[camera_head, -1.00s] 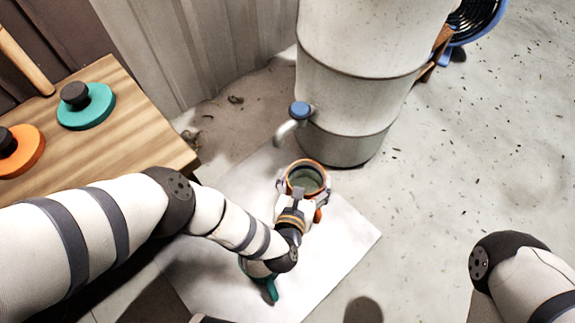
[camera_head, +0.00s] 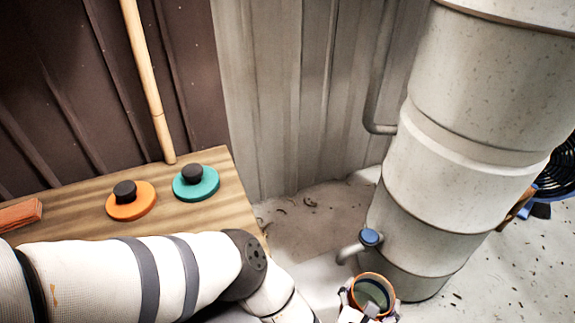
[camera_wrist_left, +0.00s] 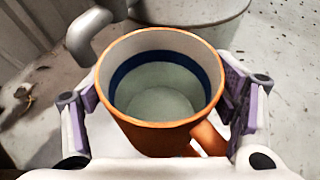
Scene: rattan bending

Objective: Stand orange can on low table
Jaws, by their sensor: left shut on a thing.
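The orange can (camera_head: 370,279) is at the bottom of the head view, with its open top facing up. In the left wrist view the orange can (camera_wrist_left: 152,139) fills the middle. It has a pale inside with a dark blue band and a handle at the lower right. My left gripper (camera_wrist_left: 162,98) is shut on it, with a purple-padded finger on each side. My left gripper also shows in the head view (camera_head: 370,299), partly cut by the lower edge. A low white surface (camera_head: 318,277) lies behind my left arm, mostly hidden. My right gripper is out of view.
A tall grey tank (camera_head: 455,165) with a blue-capped spout (camera_head: 369,237) stands close to the can. A wooden table (camera_head: 75,207) at left holds an orange lid (camera_head: 131,205) and a teal lid (camera_head: 200,188). Open floor (camera_head: 470,285) lies to the right.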

